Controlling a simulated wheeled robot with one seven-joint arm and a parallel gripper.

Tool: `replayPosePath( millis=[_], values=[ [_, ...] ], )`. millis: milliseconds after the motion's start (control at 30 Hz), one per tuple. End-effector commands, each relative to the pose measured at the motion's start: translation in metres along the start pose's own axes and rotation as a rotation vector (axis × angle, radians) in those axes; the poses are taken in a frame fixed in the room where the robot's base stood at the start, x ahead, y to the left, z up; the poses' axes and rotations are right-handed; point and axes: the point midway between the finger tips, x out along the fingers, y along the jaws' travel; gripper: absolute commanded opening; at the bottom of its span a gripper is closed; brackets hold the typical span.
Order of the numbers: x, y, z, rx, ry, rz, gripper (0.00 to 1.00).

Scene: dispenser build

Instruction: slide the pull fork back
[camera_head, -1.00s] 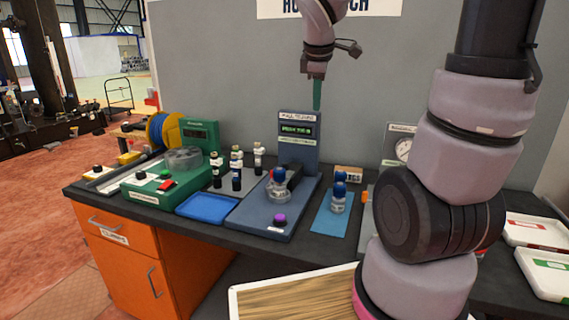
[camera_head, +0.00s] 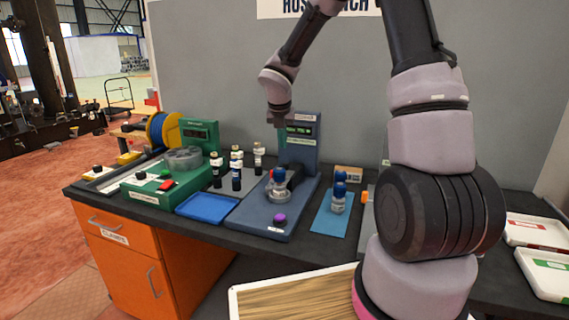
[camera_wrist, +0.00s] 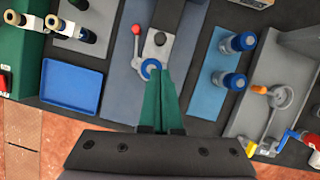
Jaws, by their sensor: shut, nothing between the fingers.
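The blue pull tester (camera_head: 248,217) stands mid-bench with a lit display. A blue-capped bottle (camera_head: 281,187) stands on it beside a dark block. In the wrist view, a grey piece that looks like the pull fork (camera_wrist: 157,52) lies between the block and the blue cap (camera_wrist: 151,68). A small lever with a red knob (camera_wrist: 137,29) is at its left. How the fork meets the bottle neck is unclear. My gripper (camera_wrist: 166,72) points down with its green fingers together and empty. From above, the tips appear close to the right of the cap; their height gap cannot be told.
A blue tray (camera_wrist: 72,88) and several dark bottles stand left of the tester. A blue mat (camera_head: 325,222) with two blue-capped bottles lies to its right. A purple button (camera_head: 279,219) is at the tester's front. A grey fixture (camera_wrist: 255,118) stands farther right.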

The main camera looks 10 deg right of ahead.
Motion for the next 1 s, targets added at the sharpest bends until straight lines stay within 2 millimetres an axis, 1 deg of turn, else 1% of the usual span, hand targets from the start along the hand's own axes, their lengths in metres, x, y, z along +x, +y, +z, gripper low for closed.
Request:
replayPosePath(
  millis=[267,367,467,800,900,1000],
  values=[
    [0.0,0.0,0.0,-0.001,0.0,0.0,0.0],
    [0.004,0.0,0.0,-0.001,0.001,-0.001,0.0],
    [0.014,0.0,-0.001,-0.002,0.003,-0.002,0.0],
    [0.074,0.0,-0.002,-0.001,0.005,-0.001,0.0],
    [0.087,0.0,-0.001,0.0,0.004,0.0,0.0],
    [0.095,0.0,-0.001,0.0,0.003,0.0,0.0]
  ],
)
